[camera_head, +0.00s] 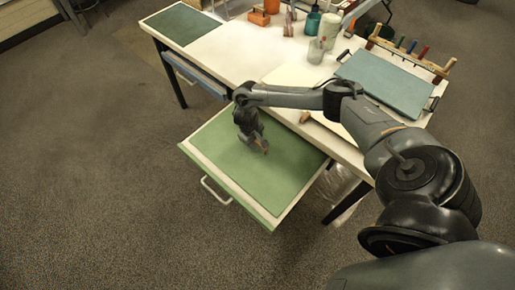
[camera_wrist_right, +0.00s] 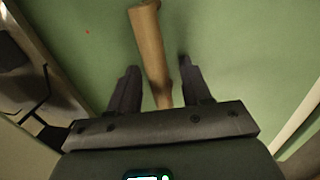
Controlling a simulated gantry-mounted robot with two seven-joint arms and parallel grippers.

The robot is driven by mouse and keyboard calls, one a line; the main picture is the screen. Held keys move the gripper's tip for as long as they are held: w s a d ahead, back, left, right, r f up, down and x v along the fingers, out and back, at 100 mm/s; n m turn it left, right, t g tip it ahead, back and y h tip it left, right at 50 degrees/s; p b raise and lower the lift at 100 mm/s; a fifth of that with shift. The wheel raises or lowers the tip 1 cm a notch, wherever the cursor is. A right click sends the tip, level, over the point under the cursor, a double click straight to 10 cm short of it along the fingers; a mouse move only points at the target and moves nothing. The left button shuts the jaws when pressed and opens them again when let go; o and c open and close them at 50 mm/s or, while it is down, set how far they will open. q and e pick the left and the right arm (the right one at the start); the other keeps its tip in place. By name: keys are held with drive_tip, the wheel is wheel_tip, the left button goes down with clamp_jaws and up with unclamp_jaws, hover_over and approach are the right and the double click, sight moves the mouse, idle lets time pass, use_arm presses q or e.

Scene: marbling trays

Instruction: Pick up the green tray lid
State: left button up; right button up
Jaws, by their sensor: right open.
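My right gripper (camera_head: 260,146) is just above the middle of the lid. In the right wrist view, its open fingers (camera_wrist_right: 159,66) are on either side of the wooden handle, with gaps visible. I cannot tell how deep the handle is between them. My left gripper is not in view.
A white metal handle (camera_head: 214,192) sticks out at the lid's front left. The white table (camera_head: 222,62) holds a blue-grey lidded tray (camera_head: 385,82), a green bottle (camera_head: 313,20), a glass jar (camera_head: 317,50) and a tool rack (camera_head: 410,52). The carpet at left is clear.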

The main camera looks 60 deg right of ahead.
drive_tip(key=shift+c, duration=0.3)
clamp_jaws()
drive_tip(key=shift+r, duration=0.1)
